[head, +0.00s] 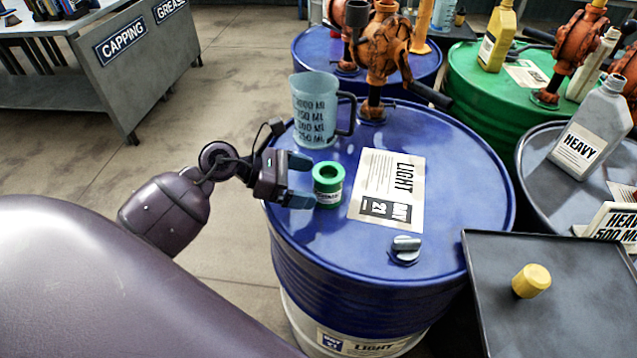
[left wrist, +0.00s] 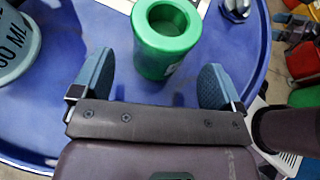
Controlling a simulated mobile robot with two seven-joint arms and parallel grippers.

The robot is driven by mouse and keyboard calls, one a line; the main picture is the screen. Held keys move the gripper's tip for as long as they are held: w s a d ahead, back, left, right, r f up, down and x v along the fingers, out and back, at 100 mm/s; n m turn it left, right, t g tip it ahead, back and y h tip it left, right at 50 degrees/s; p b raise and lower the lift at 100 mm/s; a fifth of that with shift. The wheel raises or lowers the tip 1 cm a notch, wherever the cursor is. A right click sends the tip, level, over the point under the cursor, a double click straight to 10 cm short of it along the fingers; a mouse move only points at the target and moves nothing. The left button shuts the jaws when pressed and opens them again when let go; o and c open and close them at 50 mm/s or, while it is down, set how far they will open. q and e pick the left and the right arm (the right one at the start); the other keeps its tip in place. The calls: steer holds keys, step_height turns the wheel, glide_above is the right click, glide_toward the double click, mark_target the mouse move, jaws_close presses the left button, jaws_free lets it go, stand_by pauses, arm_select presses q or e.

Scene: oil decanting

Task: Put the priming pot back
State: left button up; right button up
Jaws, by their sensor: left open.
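The priming pot, a small green-topped cup (head: 328,185), stands upright on the blue drum lid (head: 450,220), to the left of the LIGHT label. My left gripper (head: 302,181) is open, its two blue-grey fingertips just left of the pot in the head view. In the left wrist view the green pot (left wrist: 167,38) is ahead of and between the open fingers (left wrist: 155,85), with a gap beside each finger.
A clear measuring jug (head: 314,110) stands just behind my left gripper. An orange hand pump (head: 380,55) rises from the drum. A bung cap (head: 405,248) sits near the drum's front. A dark tray (head: 545,310) with a yellow cap (head: 531,281) is at right.

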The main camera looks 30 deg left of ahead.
arm_select(q)
steer(key=v, duration=0.8)
steer(key=shift+s+a, duration=0.1)
